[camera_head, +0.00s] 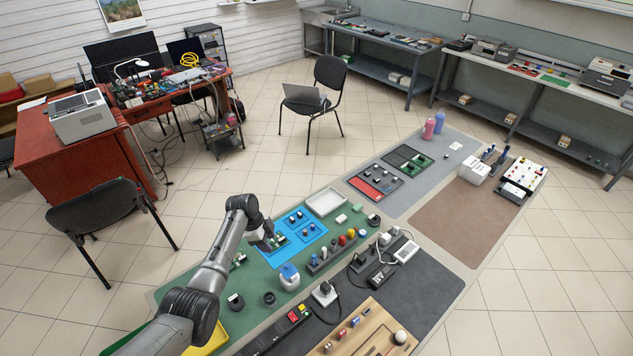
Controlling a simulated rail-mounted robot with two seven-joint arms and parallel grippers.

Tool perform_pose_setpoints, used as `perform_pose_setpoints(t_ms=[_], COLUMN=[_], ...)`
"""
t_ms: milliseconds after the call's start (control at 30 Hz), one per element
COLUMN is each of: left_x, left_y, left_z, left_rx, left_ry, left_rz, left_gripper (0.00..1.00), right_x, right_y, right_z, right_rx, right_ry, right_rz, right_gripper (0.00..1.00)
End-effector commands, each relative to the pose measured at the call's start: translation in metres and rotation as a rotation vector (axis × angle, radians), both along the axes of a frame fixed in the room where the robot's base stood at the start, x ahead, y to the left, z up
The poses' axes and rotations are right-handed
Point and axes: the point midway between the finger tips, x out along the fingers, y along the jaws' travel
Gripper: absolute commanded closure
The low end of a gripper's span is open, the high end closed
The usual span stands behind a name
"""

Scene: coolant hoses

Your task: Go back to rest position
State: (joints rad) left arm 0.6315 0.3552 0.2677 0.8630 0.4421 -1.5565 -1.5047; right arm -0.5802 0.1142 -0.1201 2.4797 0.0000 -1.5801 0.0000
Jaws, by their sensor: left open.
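My left arm reaches in from the bottom left. Its gripper (272,238) is open and hangs over the green mat, at the left edge of the blue panel (284,251). The gripper is small and dark here, and I see nothing held in it. My right gripper is not in view. I cannot pick out any coolant hoses for certain.
A white tray (325,201) lies behind the blue panel. A white and blue container (289,277) stands in front of it. A yellow bin (210,343) is partly behind my arm. The brown mat (455,222) is mostly clear.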

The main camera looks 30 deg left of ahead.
Motion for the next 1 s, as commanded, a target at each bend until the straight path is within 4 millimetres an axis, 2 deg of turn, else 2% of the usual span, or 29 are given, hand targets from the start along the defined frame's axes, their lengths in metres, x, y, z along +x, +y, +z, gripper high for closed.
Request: perform_pose_setpoints(t_ms=[267, 367, 533, 633, 767, 867, 1000], left_x=[0.000, 0.000, -0.002, 0.004, 0.020, 0.034, 0.048], left_y=[0.000, 0.000, 0.002, 0.008, 0.018, 0.019, 0.001], left_z=[0.000, 0.000, -0.001, 0.012, 0.055, 0.103, 0.179], left_rx=[-0.007, -0.023, -0.047, -0.034, -0.007, 0.008, -0.007], left_ry=[0.013, 0.045, 0.136, 0.148, 0.079, -0.029, -0.226], left_rz=[0.044, 0.150, 0.425, 0.591, 0.804, 0.948, 1.090], left_gripper=[0.54, 0.54, 0.54, 0.54, 0.54, 0.54, 0.54], right_x=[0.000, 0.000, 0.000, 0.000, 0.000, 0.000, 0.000], right_y=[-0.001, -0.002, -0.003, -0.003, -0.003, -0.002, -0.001], right_z=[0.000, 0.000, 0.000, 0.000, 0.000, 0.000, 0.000], right_rx=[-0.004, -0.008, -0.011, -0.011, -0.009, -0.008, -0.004], right_ry=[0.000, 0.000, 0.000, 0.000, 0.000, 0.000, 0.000], right_rz=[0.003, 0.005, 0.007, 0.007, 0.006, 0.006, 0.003], right_gripper=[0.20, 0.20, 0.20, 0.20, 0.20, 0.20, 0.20])
